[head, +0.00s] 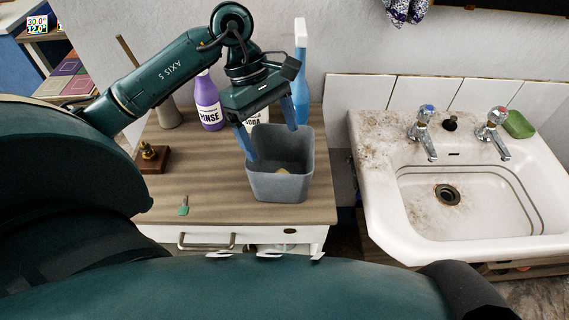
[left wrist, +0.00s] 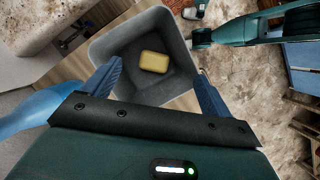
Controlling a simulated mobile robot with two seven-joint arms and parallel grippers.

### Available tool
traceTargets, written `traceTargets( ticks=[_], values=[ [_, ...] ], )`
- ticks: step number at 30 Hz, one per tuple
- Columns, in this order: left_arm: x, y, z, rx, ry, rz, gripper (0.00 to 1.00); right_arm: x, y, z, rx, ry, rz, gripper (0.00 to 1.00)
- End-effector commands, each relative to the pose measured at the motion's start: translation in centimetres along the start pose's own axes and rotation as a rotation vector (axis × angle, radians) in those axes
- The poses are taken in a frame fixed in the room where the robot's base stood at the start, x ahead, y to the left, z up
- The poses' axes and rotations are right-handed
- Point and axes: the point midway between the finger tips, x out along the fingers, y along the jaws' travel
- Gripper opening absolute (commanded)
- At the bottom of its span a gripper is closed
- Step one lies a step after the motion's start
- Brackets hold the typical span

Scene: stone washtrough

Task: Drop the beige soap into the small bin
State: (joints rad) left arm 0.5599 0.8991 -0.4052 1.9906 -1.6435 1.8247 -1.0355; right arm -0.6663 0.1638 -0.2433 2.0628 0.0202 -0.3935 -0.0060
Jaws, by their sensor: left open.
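The beige soap (left wrist: 154,61) lies on the floor of the small grey bin (left wrist: 112,48) in the left wrist view. In the head view the bin (head: 281,186) stands upright on the wooden cabinet top, and only a small yellowish part of the soap (head: 282,171) shows inside it. My left gripper (head: 270,142) is over the bin's back left part, its blue fingers spread wide. In the left wrist view the left gripper (left wrist: 155,82) is open with nothing between its fingers, and the soap is below, apart from them. My right gripper does not show clearly in the head view.
A purple rinse bottle (head: 209,103), a mostly hidden soda container and a blue spray bottle (head: 302,75) stand behind the bin. A brass object on a wooden block (head: 152,158) and a small green tag (head: 183,205) are at left. The stained sink (head: 380,190) is at right, with green soap (head: 519,125).

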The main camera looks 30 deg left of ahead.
Motion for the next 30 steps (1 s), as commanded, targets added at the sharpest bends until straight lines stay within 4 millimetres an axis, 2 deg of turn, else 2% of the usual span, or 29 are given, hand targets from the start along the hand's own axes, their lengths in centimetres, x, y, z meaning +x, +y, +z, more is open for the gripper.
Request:
traceTargets(
  ticks=[9, 15, 21, 30],
  values=[
    [-7.0, 0.0, -0.1, 0.0, 0.003, 0.006, 0.85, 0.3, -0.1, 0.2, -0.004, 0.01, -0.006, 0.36],
    [-10.5, 0.0, -0.1, -0.001, 0.003, 0.002, 0.85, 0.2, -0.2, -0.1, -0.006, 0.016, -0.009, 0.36],
    [-11.8, 0.0, 0.0, 0.0, 0.001, 0.0, 0.85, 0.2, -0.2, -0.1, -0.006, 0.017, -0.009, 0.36],
    [-11.8, 0.0, 0.0, 0.0, 0.001, -0.001, 0.85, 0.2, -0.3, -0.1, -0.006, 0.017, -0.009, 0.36]
  ],
)
